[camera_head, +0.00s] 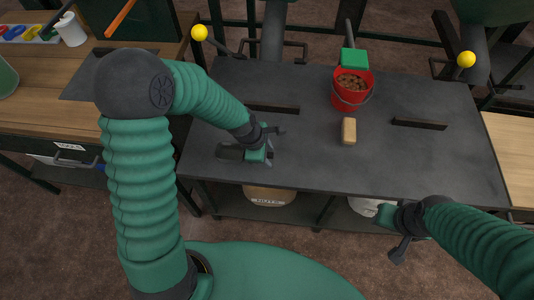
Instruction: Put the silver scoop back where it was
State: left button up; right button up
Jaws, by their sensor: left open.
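I cannot pick out a silver scoop for certain in this view. My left gripper (262,150) is open, low over the left part of the dark grey table (300,175). A dark grey flat shape (231,152) lies beside it; I cannot tell whether it is part of the gripper. My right gripper (392,228) is in front of the table's near edge at the right, and its jaws are unclear.
A tan block (349,131) lies in front. Yellow balls (199,33) top levers. A wooden bench (30,110) at left holds colourful items (25,33) and a white cup (70,29).

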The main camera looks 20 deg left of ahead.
pick_arm(q)
jog(key=p+v, duration=0.4)
jog(key=v, duration=0.8)
jog(key=s+a+m+y, duration=0.1)
jog(key=s+m, duration=0.8)
jog(key=m, duration=1.1)
jog(key=shift+m+y, duration=0.3)
jog(key=shift+y, duration=0.3)
jog(key=shift+r, duration=0.1)
jog(key=shift+c, duration=0.5)
